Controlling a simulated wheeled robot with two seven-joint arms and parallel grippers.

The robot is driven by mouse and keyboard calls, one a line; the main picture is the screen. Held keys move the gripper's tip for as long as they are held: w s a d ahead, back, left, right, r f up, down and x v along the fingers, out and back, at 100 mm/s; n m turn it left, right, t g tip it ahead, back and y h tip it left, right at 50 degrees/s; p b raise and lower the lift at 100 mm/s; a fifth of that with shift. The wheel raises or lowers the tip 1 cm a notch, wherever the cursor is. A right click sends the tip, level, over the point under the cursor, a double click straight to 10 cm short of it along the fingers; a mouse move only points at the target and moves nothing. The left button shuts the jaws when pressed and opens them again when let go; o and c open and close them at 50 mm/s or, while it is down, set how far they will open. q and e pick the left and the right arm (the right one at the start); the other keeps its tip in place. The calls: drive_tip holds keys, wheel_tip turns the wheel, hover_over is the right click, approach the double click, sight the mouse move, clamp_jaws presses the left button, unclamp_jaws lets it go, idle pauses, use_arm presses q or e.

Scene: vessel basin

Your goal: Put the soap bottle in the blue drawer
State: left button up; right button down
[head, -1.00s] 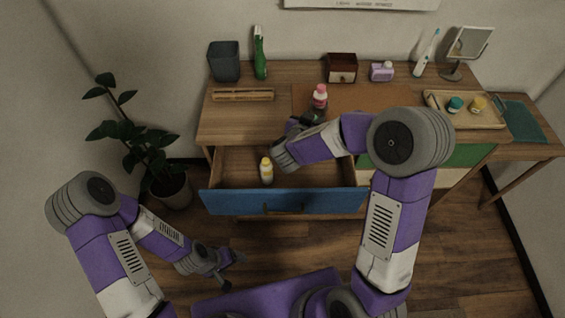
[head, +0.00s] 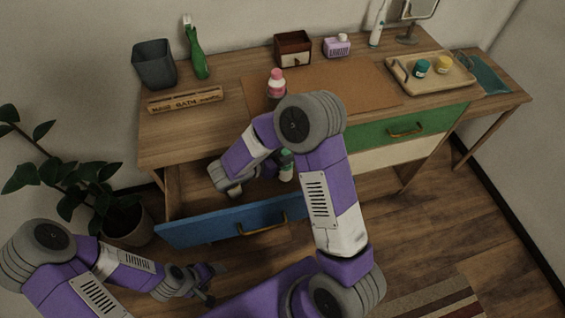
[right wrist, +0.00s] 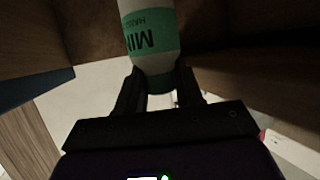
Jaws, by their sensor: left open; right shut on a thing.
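The soap bottle, white with a green label, shows in the right wrist view (right wrist: 152,45) between the fingers of my right gripper (right wrist: 160,88), which is shut on it. In the head view the bottle (head: 286,166) shows partly beside my right forearm, over the open blue drawer (head: 205,224). I cannot tell whether it touches the drawer floor. My right fingers are mostly hidden in the head view. My left gripper (head: 207,284) is open and empty, low in front of the drawer.
A pink-capped bottle (head: 276,84) stands on the desk (head: 235,95) near the drawer. A tray with jars (head: 455,80) is at right, above a shut green drawer (head: 380,130). A plant (head: 60,170) is left.

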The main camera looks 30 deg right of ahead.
wheel_tip(320, 180, down, 4)
drive_tip(key=shift+r+b, duration=0.25)
drive_tip(key=shift+b, duration=0.5)
drive_tip(key=shift+r, duration=0.1)
drive_tip(key=c, duration=0.7)
unclamp_jaws()
drive_tip(key=shift+f, duration=0.2)
drive_tip(key=shift+c, duration=0.2)
drive_tip(key=shift+r, duration=0.15)
drive_tip(key=p+v, duration=0.4)
drive_tip(key=v, duration=0.8)
